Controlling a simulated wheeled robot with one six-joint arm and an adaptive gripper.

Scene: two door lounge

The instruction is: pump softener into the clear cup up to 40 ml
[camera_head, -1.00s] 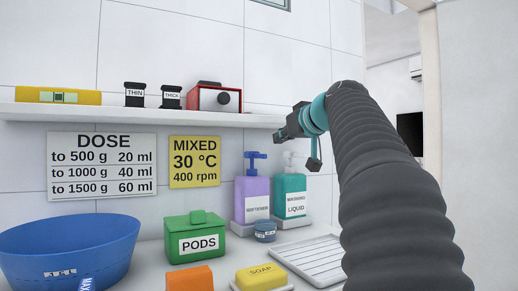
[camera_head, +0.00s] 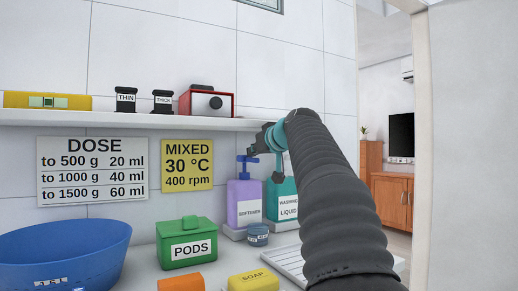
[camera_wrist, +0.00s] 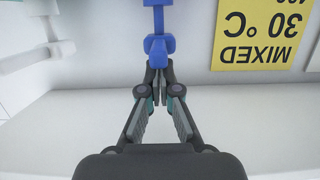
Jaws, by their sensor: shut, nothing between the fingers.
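The purple softener bottle (camera_head: 244,204) stands upright at the back of the counter, with a blue pump head (camera_head: 248,159) on top. My gripper (camera_head: 252,150) is at the pump head's height or just above it. In the wrist view my gripper (camera_wrist: 158,74) is shut and empty, its fingertips right at the blue pump head (camera_wrist: 158,45). I cannot tell whether they touch it. No clear cup can be made out in these frames.
A teal washing liquid bottle (camera_head: 282,206) stands right of the softener, partly behind my arm. A green pods box (camera_head: 187,243), soap (camera_head: 252,281) and blue basin (camera_head: 62,255) fill the counter. The shelf (camera_head: 130,119) runs above.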

